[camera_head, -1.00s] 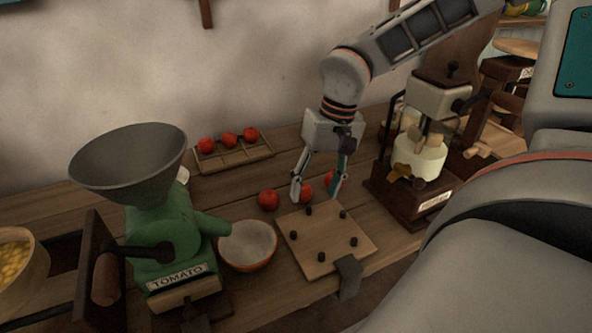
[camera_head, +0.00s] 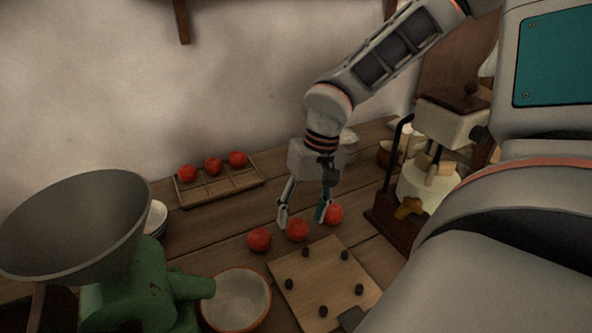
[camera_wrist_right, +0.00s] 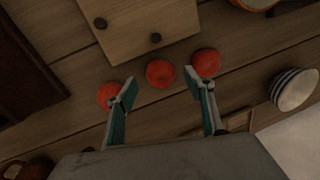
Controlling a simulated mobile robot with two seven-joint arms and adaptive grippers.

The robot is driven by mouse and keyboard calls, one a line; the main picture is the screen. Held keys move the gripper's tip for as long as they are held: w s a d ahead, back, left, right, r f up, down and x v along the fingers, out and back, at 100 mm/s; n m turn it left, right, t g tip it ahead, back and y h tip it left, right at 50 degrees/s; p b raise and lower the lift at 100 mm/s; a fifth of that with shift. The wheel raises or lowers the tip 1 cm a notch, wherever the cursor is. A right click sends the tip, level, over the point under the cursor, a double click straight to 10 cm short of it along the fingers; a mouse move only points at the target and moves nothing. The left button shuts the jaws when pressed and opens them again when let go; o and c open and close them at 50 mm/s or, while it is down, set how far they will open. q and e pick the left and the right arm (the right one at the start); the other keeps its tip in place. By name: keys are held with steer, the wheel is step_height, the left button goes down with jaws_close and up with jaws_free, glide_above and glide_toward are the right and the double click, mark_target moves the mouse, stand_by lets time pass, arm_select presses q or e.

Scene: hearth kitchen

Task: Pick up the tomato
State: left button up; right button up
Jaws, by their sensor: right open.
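Three red tomatoes lie in a row on the wooden counter: a left one (camera_head: 259,240), a middle one (camera_head: 297,230) and a right one (camera_head: 334,213). My right gripper (camera_head: 303,221) points down over the row, open and empty. In the right wrist view, the middle tomato (camera_wrist_right: 160,73) shows between and just beyond the spread fingertips (camera_wrist_right: 159,79). The other two (camera_wrist_right: 206,62) (camera_wrist_right: 109,95) show by the fingertips, one at each side. I cannot tell whether any finger touches a tomato. My left gripper is not in view.
A wooden tray (camera_head: 218,184) with three more tomatoes stands at the back. A pegged board (camera_head: 322,282) lies in front of the row, with a bowl (camera_head: 237,300) to its left. A green mill (camera_head: 135,300) stands at left, a wooden-based machine (camera_head: 455,120) at right.

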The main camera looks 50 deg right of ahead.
mark_target(298, 229)
steer(key=f, duration=0.3)
steer(key=shift+w+a+f, duration=0.1)
steer(key=shift+a+f, duration=0.1)
steer(key=shift+a, duration=0.15)
steer(key=shift+r, duration=0.1)
steer(key=c, duration=1.2)
steer(key=shift+r, duration=0.1)
step_height(298, 229, up, 10)
steer(key=p, duration=0.1)
